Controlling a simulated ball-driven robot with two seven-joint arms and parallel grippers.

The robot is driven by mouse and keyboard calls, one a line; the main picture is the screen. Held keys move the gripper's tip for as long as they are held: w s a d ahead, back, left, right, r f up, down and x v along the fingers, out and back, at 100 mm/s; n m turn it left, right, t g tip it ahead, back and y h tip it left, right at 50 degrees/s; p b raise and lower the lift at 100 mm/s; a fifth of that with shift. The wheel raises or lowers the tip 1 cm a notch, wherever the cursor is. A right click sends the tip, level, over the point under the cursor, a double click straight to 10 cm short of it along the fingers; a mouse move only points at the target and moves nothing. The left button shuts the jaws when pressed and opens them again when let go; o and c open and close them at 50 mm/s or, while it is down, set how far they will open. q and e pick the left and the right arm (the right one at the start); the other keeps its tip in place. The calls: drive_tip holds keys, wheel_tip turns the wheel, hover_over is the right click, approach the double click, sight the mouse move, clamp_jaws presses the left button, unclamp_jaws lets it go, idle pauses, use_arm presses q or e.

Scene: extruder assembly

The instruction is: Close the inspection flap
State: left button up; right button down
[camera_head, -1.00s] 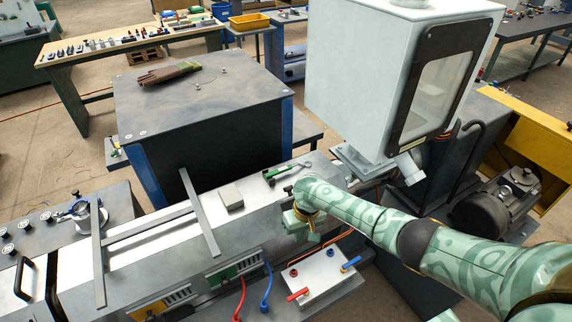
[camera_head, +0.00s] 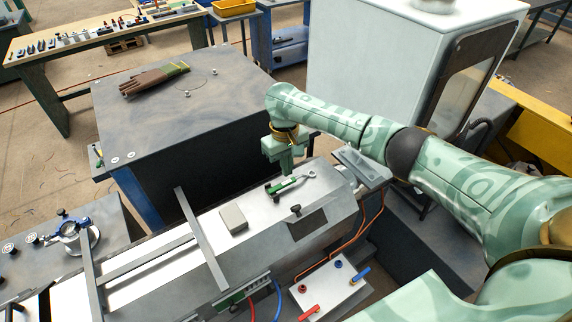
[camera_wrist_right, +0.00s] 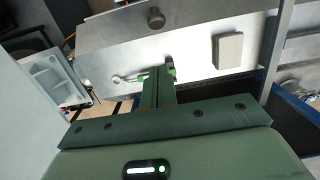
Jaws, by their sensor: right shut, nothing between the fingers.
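The inspection flap appears to be the dark square panel (camera_head: 307,224) on the slanted front side of the extruder's metal cover, with a black knob (camera_head: 296,209) at its upper edge. The knob also shows near the top of the right wrist view (camera_wrist_right: 156,18). The panel looks about flush with the slope; I cannot tell whether it is fully closed. My right gripper (camera_head: 285,171) points down over the back of the cover, behind the knob and apart from it. Its fingers (camera_wrist_right: 160,72) are shut and empty. My left gripper is not in view.
A green-handled tool (camera_head: 285,186) lies on the cover close to my right gripper. A grey block (camera_head: 233,218) and crossing metal bars (camera_head: 201,240) are to the left. The white hopper housing (camera_head: 370,75) stands behind my right arm. A dark cabinet (camera_head: 140,90) stands behind.

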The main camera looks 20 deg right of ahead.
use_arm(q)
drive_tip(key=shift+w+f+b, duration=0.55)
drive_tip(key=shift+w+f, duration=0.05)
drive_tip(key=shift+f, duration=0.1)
use_arm(e)
drive_tip(key=s+f, duration=0.1)
drive_tip(key=f, duration=0.2)
drive_tip(key=s+f, duration=0.1)
drive_tip(key=f, duration=0.2)
drive_tip(key=s+f, duration=0.1)
drive_tip(key=f, duration=0.2)
drive_tip(key=shift+s+d, duration=0.15)
drive_tip(key=shift+s, duration=0.1)
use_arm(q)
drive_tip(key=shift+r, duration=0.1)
use_arm(e)
drive_tip(key=shift+r, duration=0.1)
